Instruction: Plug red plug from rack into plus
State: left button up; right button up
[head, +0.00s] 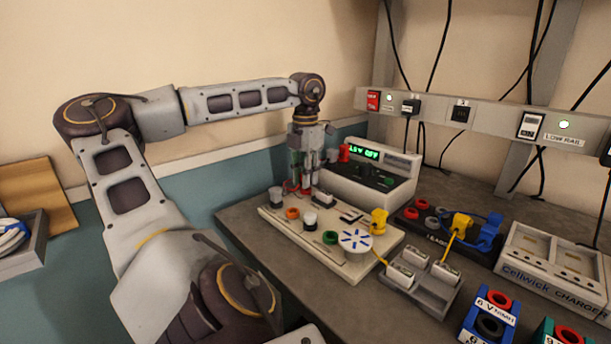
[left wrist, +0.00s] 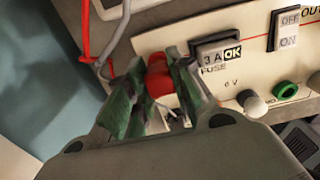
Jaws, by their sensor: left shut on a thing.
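My left gripper (head: 299,187) points down over the back left end of a cream board (head: 357,267). It is shut on a red plug (left wrist: 158,78), which shows between its fingertips in the left wrist view. Beside it, on a cream panel (left wrist: 228,92), are a fuse marked 3 A OK (left wrist: 217,54), a white knob (left wrist: 252,104) near a 0 V mark and a green ring socket (left wrist: 287,90). The plus socket is not clearly visible, and I cannot tell whether the plug touches one. The black rack (head: 445,242) stands right of the board. My right gripper is out of view.
A power supply (head: 368,185) with a green display stands behind the board. A grey holder (head: 432,297) and a charger (head: 550,262) stand to the right. Red and grey cables (left wrist: 88,50) lie close to my left fingers. The bench front left is clear.

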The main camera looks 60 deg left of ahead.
pick_arm(q)
jog(key=shift+f+b, duration=0.55)
jog(key=shift+b, duration=0.2)
dwell(2.1)
jog(key=o, duration=1)
jog(key=shift+o, duration=0.2)
notch_tip(320, 180, up, 12)
dwell(0.5)
dwell(0.6)
